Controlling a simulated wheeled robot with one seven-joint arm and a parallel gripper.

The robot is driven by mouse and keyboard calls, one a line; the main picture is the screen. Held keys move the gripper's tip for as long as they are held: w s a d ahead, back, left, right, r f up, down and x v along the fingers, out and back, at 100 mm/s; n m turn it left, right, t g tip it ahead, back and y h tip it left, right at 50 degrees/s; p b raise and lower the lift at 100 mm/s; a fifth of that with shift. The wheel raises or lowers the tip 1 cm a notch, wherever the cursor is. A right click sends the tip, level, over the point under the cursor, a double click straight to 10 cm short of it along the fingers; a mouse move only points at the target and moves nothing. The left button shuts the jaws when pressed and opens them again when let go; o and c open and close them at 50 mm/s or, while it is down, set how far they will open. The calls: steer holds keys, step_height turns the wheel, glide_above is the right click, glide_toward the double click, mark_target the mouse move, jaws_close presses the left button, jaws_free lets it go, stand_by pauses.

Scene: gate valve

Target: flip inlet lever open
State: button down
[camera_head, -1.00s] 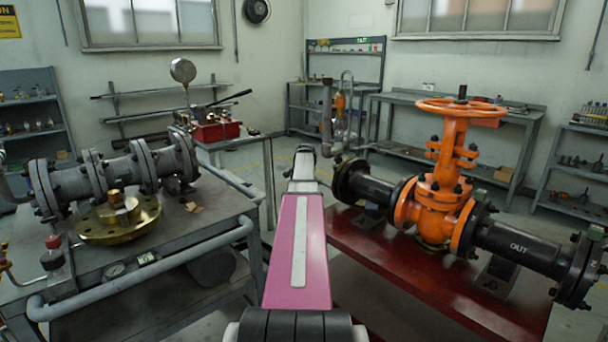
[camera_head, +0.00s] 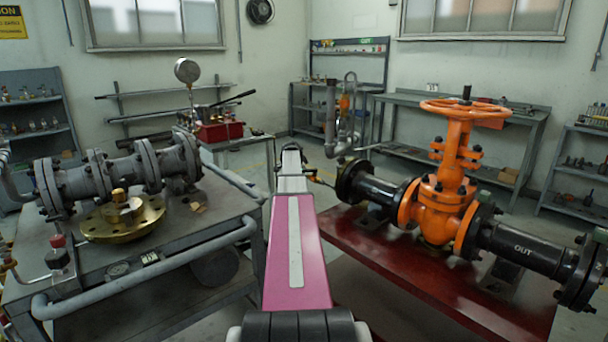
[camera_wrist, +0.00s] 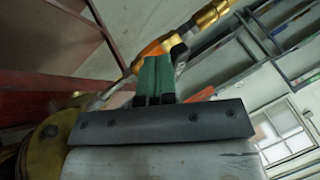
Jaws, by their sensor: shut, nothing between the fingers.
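In the wrist view, a brass and orange fitting (camera_wrist: 160,48) lies just beyond my gripper (camera_wrist: 155,78), with a gold cylindrical end (camera_wrist: 213,14) at upper right. An orange-red bar (camera_wrist: 200,94), perhaps the inlet lever, shows beside the fingers and is partly hidden by them. My green-tipped fingers are shut with nothing between them. Whether they touch the bar or fitting cannot be told. In the head view, a small brass and orange piece (camera_head: 313,177) shows right of my arm, near the left pipe flange. My arm hides the gripper there.
The orange gate valve (camera_head: 444,205) and its black pipe (camera_head: 521,248) stand on a red bench (camera_head: 400,270) at right. A grey bench (camera_head: 190,255) with flanged pipe (camera_head: 110,176) and brass flange (camera_head: 123,217) stands at left. Shelves line the back wall.

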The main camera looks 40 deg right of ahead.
steer(key=w+m+g, duration=0.1)
steer(key=w+m, duration=0.1)
steer(key=shift+w+d+m+g+h, duration=0.2)
steer(key=shift+w+m+g+h, duration=0.1)
steer(key=shift+m+g+h, duration=0.1)
steer(key=w+m+g, duration=0.1)
steer(key=m, duration=0.1)
steer(key=w+d+m+g, duration=0.1)
steer(key=m+g, duration=0.1)
steer(key=w+d+m+g, duration=0.1)
steer(key=m, duration=0.2)
steer(key=shift+w+d, duration=0.25)
steer(key=shift+w, duration=0.15)
steer(key=shift+s+d, duration=0.35)
steer(key=shift+s, duration=0.35)
